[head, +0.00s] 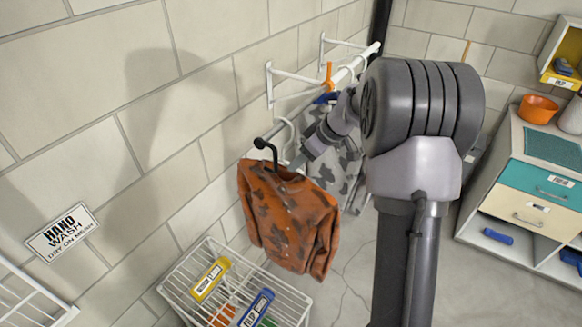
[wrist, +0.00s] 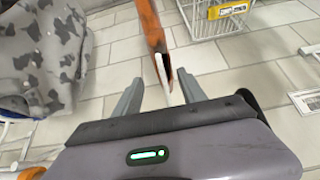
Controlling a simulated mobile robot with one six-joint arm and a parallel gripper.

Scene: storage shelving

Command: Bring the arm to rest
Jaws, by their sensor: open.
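My gripper (wrist: 160,88) is open in the wrist view, its two grey fingers apart. An orange shirt with dark patches (head: 290,215) hangs from a black-hooked hanger (head: 264,148) at the near end of the white wall rail (head: 345,72) in the head view. In the wrist view the orange shirt (wrist: 150,25) is seen edge-on, beyond and between the fingers. In the head view my arm reaches to the shirt's upper right, and the fingertips are hard to make out there. I cannot tell whether they touch the hanger.
A grey patterned garment (head: 338,160) hangs farther along the rail, close to my arm. A white wire basket (head: 195,295) with labelled items stands below the shirt. A drying rack (head: 30,295) is at lower left. Drawers (head: 530,190) stand at right. Some floor between is clear.

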